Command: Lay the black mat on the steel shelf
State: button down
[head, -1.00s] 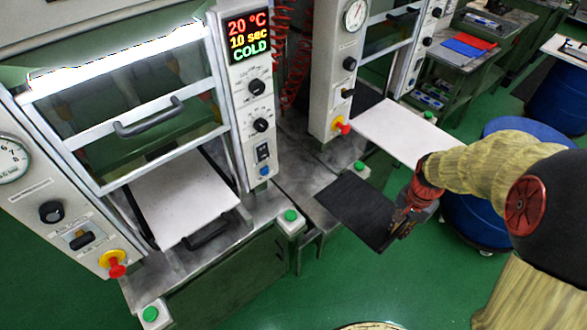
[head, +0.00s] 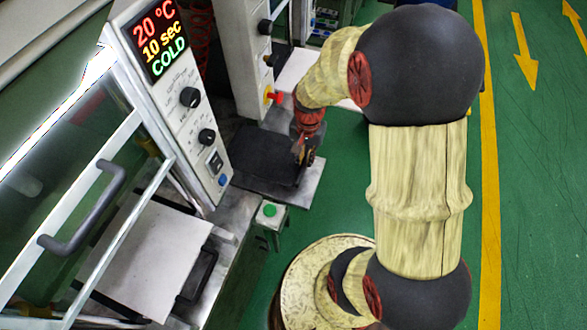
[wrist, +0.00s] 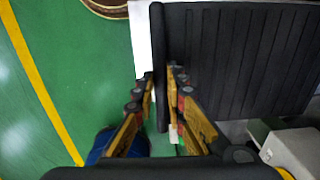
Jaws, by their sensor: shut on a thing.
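The black mat (head: 256,156) is a flat dark sheet with ribs, lying over the steel shelf (head: 293,192) between the two machines. A grey margin of the shelf shows along the mat's front and right side. I cannot tell whether the mat fully rests on it. My gripper (head: 304,152) is at the mat's right edge. In the wrist view the ribbed mat (wrist: 245,60) fills the right side, and my gripper (wrist: 161,100) is shut on its thick dark edge bar, one finger on each side.
A press with a "COLD" display (head: 158,40) stands at the left, with a white plate (head: 150,250) in it. A second press (head: 243,60) stands behind the shelf. A green button (head: 269,210) sits on a post near the shelf's front. Green floor is clear at the right.

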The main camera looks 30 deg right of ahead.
aim_at(304, 178)
notch_tip(304, 178, down, 8)
jog(key=shift+f+b, duration=0.2)
jog(key=shift+b, duration=0.95)
jog(key=shift+r, duration=0.1)
jog(key=c, duration=1.8)
grip_release()
